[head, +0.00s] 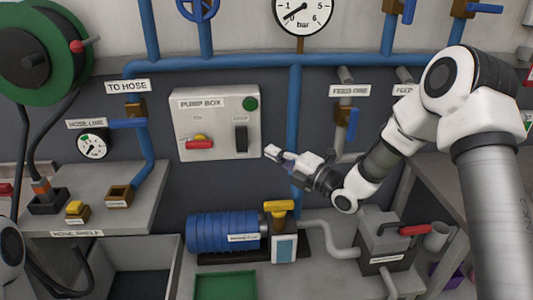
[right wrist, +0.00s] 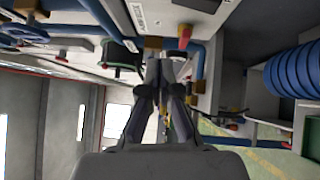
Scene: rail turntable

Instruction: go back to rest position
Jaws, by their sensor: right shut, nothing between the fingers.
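My right gripper (head: 277,155) shows in the head view in front of the pipework, just right of the pump box (head: 217,145). Its fingers are together and hold nothing. In the right wrist view my right gripper (right wrist: 166,68) also shows closed and empty. I cannot tell from the head view whether it touches the box or the blue pipe behind it. A small part of my left arm (head: 10,245) shows at the left edge of the head view, but its gripper does not show.
The pump box has a red-handled switch (head: 199,144), a dark lever (head: 240,139) and a green button (head: 250,104). Below stand a blue pump motor (head: 222,233) with a yellow-handled valve (head: 280,208) and a grey box with a red handle (head: 415,230). A hose shelf (head: 125,217) is at left.

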